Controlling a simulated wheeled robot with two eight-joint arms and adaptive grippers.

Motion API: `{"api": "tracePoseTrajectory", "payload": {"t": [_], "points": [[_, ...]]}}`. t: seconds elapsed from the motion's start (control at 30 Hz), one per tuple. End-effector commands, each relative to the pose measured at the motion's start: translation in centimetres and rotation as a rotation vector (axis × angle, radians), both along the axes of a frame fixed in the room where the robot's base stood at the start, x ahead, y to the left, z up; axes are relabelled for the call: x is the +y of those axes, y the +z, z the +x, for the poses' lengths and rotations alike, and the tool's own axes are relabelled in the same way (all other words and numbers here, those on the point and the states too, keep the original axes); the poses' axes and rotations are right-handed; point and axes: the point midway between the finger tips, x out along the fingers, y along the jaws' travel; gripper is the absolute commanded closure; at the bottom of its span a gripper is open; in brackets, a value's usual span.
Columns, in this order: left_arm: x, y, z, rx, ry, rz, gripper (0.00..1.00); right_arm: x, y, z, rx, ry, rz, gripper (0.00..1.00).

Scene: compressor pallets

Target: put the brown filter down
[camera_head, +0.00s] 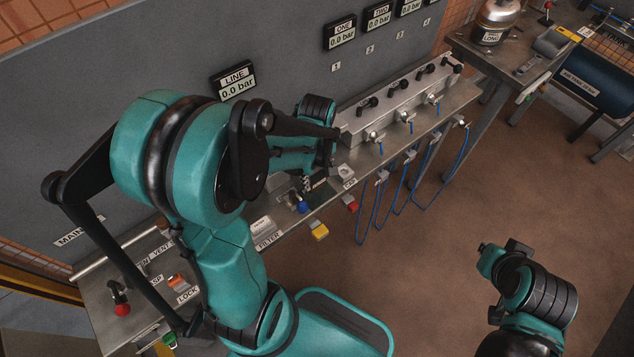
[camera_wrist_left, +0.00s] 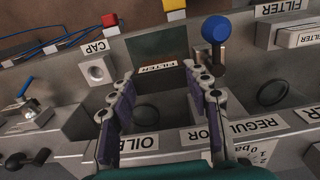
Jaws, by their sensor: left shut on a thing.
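In the head view the dark labelled block (camera_head: 318,184) is small and partly hidden under my left wrist, over the bench between the CAP label and the blue knob. I cannot tell whether its underside touches the bench. My right arm shows at the lower right of the head view; its fingers do not show.
A blue knob (camera_wrist_left: 215,30) stands close right of the filter, and a square CAP fitting (camera_wrist_left: 96,70) lies to the left. Dark round seats (camera_wrist_left: 145,114) show near the OILER and REGULATOR labels. A valve manifold (camera_head: 400,98) with blue hoses stands farther along the bench (camera_head: 250,238).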

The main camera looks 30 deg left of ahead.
Motion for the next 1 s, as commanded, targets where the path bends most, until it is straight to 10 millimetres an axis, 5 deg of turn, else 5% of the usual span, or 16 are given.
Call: {"api": "tracePoseTrajectory", "payload": {"t": [0.17, 0.57, 0.6, 0.63, 1.0], "points": [[0.0, -3.1, 0.0, 0.0, 0.0, 0.0, 0.98, 0.0, -1.7, 0.0, 0.0, 0.0, 0.0, 1.0], [0.0, -3.5, 0.0, 0.0, 0.0, 0.0, 0.98, 0.0, -2.0, 0.0, 0.0, 0.0, 0.0, 1.0], [0.0, -3.4, 0.0, 0.0, 0.0, 0.0, 0.44, 0.0, -1.9, 0.0, 0.0, 0.0, 0.0, 1.0], [0.0, -3.4, 0.0, 0.0, 0.0, 0.0, 0.36, 0.0, -1.9, 0.0, 0.0, 0.0, 0.0, 1.0], [0.0, -3.1, 0.0, 0.0, 0.0, 0.0, 0.31, 0.0, -1.6, 0.0, 0.0, 0.0, 0.0, 1.0]]}}
